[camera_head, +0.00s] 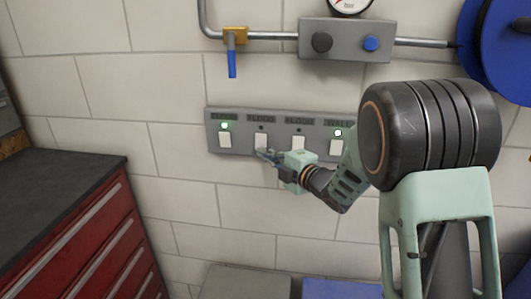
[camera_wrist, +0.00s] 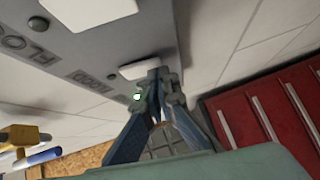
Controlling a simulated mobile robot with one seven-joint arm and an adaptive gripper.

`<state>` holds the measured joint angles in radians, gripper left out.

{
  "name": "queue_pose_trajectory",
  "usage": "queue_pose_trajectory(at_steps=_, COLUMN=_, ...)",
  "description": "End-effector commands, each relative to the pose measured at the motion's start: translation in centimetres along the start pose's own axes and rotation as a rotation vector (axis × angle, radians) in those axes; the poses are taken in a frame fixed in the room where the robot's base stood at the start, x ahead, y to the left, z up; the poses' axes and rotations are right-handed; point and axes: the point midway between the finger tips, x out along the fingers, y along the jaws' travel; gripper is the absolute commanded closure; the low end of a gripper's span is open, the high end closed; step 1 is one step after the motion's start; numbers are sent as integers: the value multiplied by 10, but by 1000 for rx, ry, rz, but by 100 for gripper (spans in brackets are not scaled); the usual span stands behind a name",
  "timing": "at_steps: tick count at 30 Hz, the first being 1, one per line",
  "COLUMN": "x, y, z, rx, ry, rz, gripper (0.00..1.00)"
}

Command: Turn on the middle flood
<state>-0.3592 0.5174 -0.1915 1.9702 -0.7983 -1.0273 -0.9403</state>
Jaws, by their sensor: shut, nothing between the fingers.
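A grey switch panel (camera_head: 280,149) on the wall carries a row of white switches under small labels and lamps. The leftmost switch (camera_head: 224,140) and rightmost switch (camera_head: 336,147) have lit green lamps. The second switch (camera_head: 261,141) and third switch (camera_head: 298,142) have dark lamps. The labels over these two seem to read FLOOD, though they are blurred. My gripper (camera_head: 264,155) is shut and empty, at the lower part of the second switch. In the wrist view its fingertips (camera_wrist: 158,76) overlap the edge of a white switch (camera_wrist: 139,68); I cannot tell whether they touch.
Above the panel run a pipe with a blue-handled valve (camera_head: 232,62) and a grey box (camera_head: 346,42) with two knobs. A blue reel (camera_head: 490,50) is at the upper right. A red drawer cabinet (camera_head: 90,245) stands at the left. The wall below the panel is bare.

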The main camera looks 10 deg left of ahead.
Motion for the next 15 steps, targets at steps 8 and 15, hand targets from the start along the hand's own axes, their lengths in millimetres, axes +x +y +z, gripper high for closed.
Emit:
queue_pose_trajectory(at_steps=8, x=0, y=0, z=0, rx=-1, ry=0, rz=0, gripper=100)
queue_pose_trajectory(at_steps=15, x=3, y=-7, z=4, rx=-22, ry=0, rz=22, gripper=100)
